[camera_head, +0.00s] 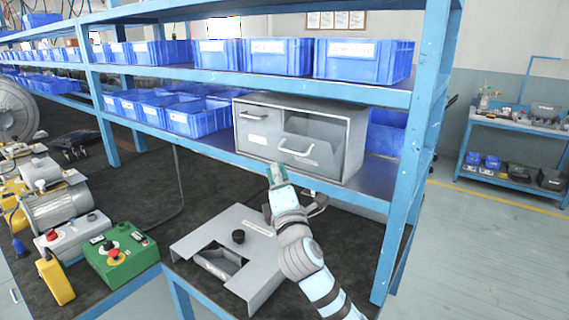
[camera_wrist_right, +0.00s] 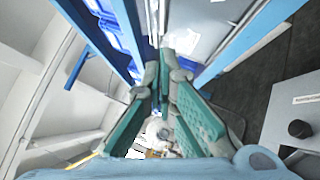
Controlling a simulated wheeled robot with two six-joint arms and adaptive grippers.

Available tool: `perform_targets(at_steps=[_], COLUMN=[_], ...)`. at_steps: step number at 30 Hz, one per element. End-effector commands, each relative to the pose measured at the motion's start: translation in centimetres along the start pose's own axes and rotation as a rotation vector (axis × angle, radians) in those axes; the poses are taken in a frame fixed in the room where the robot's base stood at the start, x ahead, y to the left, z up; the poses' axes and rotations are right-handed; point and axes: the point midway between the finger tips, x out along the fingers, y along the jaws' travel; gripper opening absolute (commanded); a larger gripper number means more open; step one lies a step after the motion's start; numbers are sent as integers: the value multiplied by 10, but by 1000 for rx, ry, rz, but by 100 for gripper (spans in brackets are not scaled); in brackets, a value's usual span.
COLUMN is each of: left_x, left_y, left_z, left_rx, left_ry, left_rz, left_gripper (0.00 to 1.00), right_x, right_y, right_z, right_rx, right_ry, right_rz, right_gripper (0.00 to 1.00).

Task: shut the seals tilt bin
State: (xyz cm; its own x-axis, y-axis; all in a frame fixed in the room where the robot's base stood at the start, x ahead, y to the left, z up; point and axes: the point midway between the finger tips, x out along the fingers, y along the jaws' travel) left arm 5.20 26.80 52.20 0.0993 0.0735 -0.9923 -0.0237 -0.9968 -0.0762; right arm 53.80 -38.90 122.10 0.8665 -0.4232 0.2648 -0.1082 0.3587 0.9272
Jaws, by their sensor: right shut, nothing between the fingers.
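A grey metal cabinet (camera_head: 350,125) with two tilt bins stands on the middle shelf. The left tilt bin (camera_head: 257,135) sits flush in its front. The right tilt bin (camera_head: 305,155) is tipped outward at the top, with its dark inside and side wall showing. Each bin has a handle and a small label too small to read, so I cannot tell which holds seals. My right gripper (camera_head: 277,174) is shut and empty, just below and left of the tipped bin's handle; contact cannot be told. Its green fingers show in the right wrist view (camera_wrist_right: 160,68). My left gripper is not in view.
Blue shelf posts (camera_head: 418,150) stand right of the cabinet. Blue bins (camera_head: 363,61) line the shelf above. Below, the bench holds a grey bracket-like plate with a black knob (camera_head: 238,237), a green control box (camera_head: 120,254) and a motor (camera_head: 58,207). Open floor lies at right.

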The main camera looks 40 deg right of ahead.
Motion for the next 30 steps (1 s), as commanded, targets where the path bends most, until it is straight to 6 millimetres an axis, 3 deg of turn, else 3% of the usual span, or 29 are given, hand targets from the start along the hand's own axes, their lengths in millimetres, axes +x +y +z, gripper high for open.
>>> perform_targets(at_steps=[7,30], left_x=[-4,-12], left_y=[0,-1], left_z=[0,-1], left_rx=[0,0], left_ry=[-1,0], left_rz=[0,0], left_gripper=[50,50], right_x=[21,27], right_y=[1,5], right_z=[23,29], right_rx=[-4,-3], right_ry=[-1,0], right_rz=[1,-1], right_gripper=[0,0])
